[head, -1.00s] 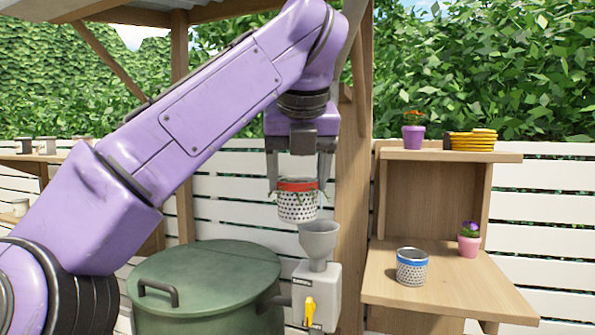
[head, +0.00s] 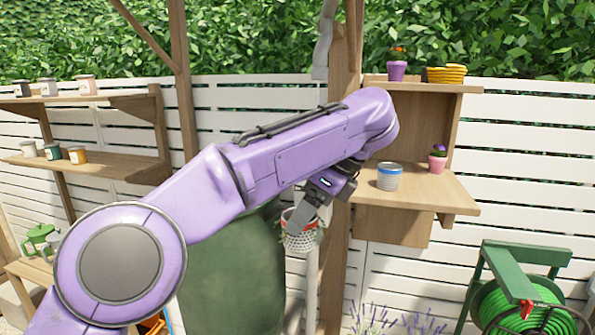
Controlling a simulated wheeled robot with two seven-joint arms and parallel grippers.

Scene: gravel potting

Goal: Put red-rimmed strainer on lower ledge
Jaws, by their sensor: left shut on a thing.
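The red-rimmed strainer (head: 300,241) is a white perforated cup with a red band. It hangs from my left gripper (head: 299,219), which is shut on it, in front of the wooden post and beside the green barrel. Some green bits show at its rim. My left forearm hides part of the scene above it. The shelf unit at the right has a lower ledge (head: 425,188) and an upper ledge (head: 425,87). A blue-rimmed strainer (head: 389,178) stands upright on the lower ledge. Two wall shelves (head: 125,166) stand at the left. My right gripper is not in view.
A pink pot (head: 437,163) stands on the right lower ledge. A purple pot (head: 396,71) and yellow stacked saucers (head: 446,74) are on the upper one. Jars (head: 78,155) line the left shelves. A green hose reel (head: 520,290) stands at the lower right.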

